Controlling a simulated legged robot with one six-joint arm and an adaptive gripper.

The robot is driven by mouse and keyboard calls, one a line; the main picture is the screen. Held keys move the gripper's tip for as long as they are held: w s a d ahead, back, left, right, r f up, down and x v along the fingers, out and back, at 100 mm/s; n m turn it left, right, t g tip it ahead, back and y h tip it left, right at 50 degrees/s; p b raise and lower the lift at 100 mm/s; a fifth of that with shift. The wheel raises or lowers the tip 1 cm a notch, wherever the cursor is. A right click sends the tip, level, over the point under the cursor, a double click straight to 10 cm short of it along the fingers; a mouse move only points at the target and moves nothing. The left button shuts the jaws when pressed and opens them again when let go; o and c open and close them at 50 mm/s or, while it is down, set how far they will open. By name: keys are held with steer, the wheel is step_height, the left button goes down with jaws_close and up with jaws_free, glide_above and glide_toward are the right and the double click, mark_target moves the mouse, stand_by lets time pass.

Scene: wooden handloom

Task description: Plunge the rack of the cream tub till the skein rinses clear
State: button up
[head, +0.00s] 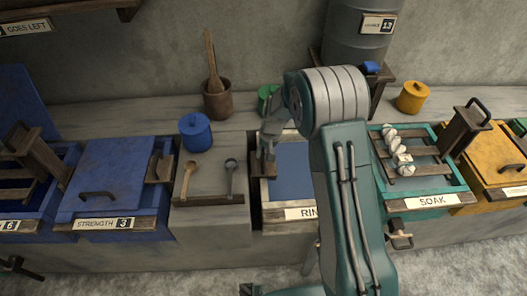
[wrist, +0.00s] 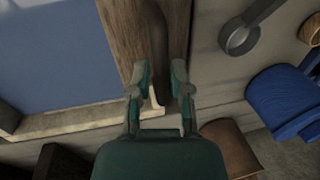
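The cream tub (head: 296,229) carries a label that starts "RIN"; my arm covers the rest of it and its right side. Its inside shows a flat blue surface (head: 292,172), also large at the upper left of the wrist view (wrist: 55,50). I see no skein in it. A brown wooden rack part (wrist: 127,25) with a dark handle (wrist: 153,30) stands at the tub's left side. My gripper (wrist: 160,72) reaches down there, one finger on each side of the handle. Whether the fingers press on it is unclear.
A metal drum (head: 355,45) stands behind.

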steer(key=shift+o, duration=0.6)
steer(key=shift+w, duration=0.1)
steer(key=shift+r, duration=0.15)
step_height(320, 180, up, 11)
steer(key=d, duration=0.2)
steer(key=shift+r, duration=0.2)
stand_by(0.6)
steer(key=f, duration=0.3)
steer(key=a+f, duration=0.1)
steer(key=f, duration=0.3)
steer(key=a+f, duration=0.1)
steer(key=f, duration=0.3)
steer(key=shift+w+f, duration=0.1)
steer(key=shift+w, duration=0.2)
steer(key=shift+c, duration=0.3)
